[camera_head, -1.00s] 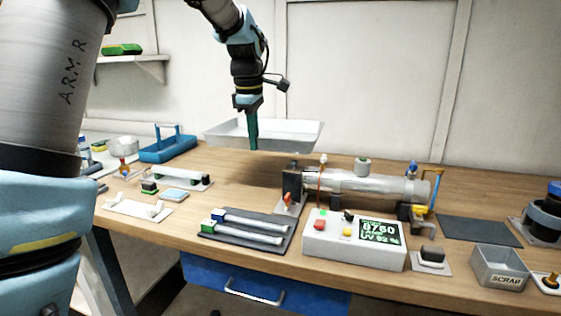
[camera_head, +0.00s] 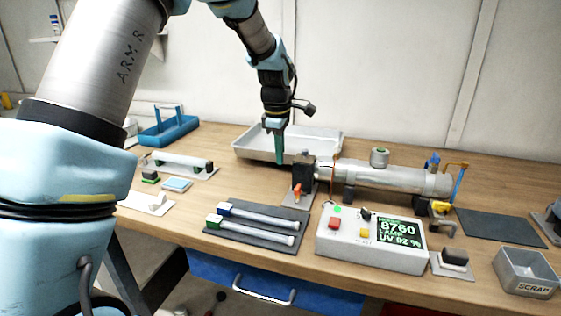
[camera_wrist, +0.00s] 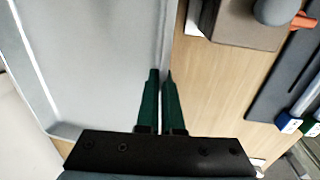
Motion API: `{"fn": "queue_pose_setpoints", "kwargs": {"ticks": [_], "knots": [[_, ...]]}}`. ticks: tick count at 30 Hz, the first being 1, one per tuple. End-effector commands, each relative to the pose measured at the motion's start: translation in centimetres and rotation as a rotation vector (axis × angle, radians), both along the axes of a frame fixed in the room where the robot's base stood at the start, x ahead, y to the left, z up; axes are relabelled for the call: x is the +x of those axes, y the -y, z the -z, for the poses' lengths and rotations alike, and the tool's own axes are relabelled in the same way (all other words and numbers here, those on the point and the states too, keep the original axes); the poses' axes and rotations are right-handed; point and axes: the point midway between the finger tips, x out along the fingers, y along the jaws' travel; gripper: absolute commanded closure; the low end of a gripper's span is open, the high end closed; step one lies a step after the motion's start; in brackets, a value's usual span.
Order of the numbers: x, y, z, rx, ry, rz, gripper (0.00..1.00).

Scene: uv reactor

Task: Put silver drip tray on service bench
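The silver drip tray (camera_head: 262,146), a shallow grey rectangular pan, is at the back of the wooden bench (camera_head: 232,172), left of the metal reactor tube. It looks level and at or just above the bench top; contact is not clear. My gripper (camera_head: 277,160) points down at the tray's near side. In the wrist view, the two green fingers of my gripper (camera_wrist: 161,75) are close together on either side of the tray's side wall, with the tray (camera_wrist: 95,60) to the left and bare wood to the right.
The reactor tube (camera_head: 385,177) on its black mounts stands close to the tray's right. A blue caddy (camera_head: 168,131) is at the back left. A dark mat (camera_head: 255,232) with lamp tubes and a control box (camera_head: 370,243) are in front. Bare wood lies between caddy and tray.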

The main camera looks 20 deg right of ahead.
Motion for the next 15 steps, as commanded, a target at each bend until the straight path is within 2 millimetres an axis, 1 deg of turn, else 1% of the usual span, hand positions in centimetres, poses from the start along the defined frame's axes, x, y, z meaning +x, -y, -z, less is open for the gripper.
{"fn": "queue_pose_setpoints", "kwargs": {"ticks": [3, 6, 15], "knots": [[0.0, 0.0, 1.6, 0.002, -0.002, 0.0, 1.0], [0.0, 0.0, 2.6, 0.001, -0.001, 0.0, 1.0], [0.0, 0.0, 2.9, -0.001, 0.001, 0.0, 1.0]]}}
